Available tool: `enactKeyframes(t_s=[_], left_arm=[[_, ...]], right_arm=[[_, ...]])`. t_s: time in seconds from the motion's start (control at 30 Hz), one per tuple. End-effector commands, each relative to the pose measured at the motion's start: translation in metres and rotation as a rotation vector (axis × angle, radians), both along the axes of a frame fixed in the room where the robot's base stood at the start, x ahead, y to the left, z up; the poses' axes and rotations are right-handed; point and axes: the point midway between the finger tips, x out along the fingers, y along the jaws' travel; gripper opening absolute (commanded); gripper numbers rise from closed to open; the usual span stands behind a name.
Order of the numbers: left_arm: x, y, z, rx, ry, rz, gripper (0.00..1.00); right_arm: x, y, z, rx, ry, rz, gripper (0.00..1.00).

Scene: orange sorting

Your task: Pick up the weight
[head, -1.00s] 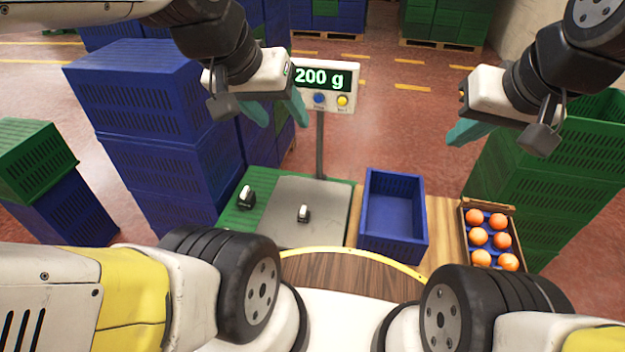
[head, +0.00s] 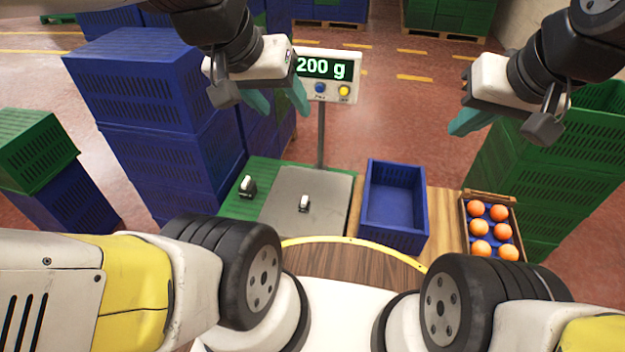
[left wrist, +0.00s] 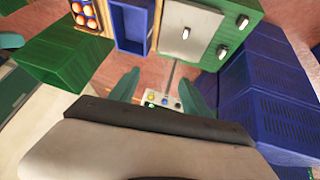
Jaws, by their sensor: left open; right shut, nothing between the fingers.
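A small weight (head: 304,203) with a pale top stands on the grey metal plate of the scale (head: 285,222). A larger dark weight (head: 247,186) with a pale top stands on the green surface left of the plate. The scale display (head: 324,68) reads 200 g. My left gripper (head: 283,104) is open and empty, high above and behind the scale. In the left wrist view the small weight (left wrist: 186,33) and the other weight (left wrist: 222,51) show beyond the open fingers. My right gripper (head: 458,128) is shut and empty, high at the right.
An empty blue crate (head: 424,222) stands right of the scale. A box (head: 488,195) of several oranges is farther right. Stacked blue crates (head: 165,150) rise at the left and green crates (head: 560,170) at the right. The scale's post (head: 321,140) stands behind the plate.

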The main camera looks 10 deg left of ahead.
Motion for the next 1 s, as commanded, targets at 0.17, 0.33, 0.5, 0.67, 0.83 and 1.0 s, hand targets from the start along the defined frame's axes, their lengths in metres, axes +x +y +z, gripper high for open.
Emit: enactKeyframes(t_s=[0.17, 0.33, 0.5, 0.67, 0.83, 1.0], left_arm=[[0.001, 0.0, 0.0, 0.0, 0.002, 0.001, 0.6], [0.024, 0.0, -0.007, 0.001, 0.041, 0.004, 0.6], [0.076, 0.001, -0.03, 0.008, 0.119, 0.013, 0.6], [0.127, 0.003, -0.068, 0.023, 0.194, 0.024, 0.6], [0.175, 0.005, -0.124, 0.046, 0.274, 0.035, 0.6], [0.213, 0.007, -0.196, 0.077, 0.351, 0.042, 0.6]], right_arm=[[0.0, 0.0, 0.0, 0.0, 0.0, 0.0, 0.0], [0.0, 0.0, 0.0, 0.0, 0.0, 0.0, 0.0], [0.0, 0.0, 0.0, 0.0, 0.0, 0.0, 0.0], [0.0, 0.0, 0.0, 0.0, 0.0, 0.0, 0.0], [0.0, 0.0, 0.0, 0.0, 0.0, 0.0, 0.0], [0.0, 0.0, 0.0, 0.0, 0.0, 0.0, 0.0]])
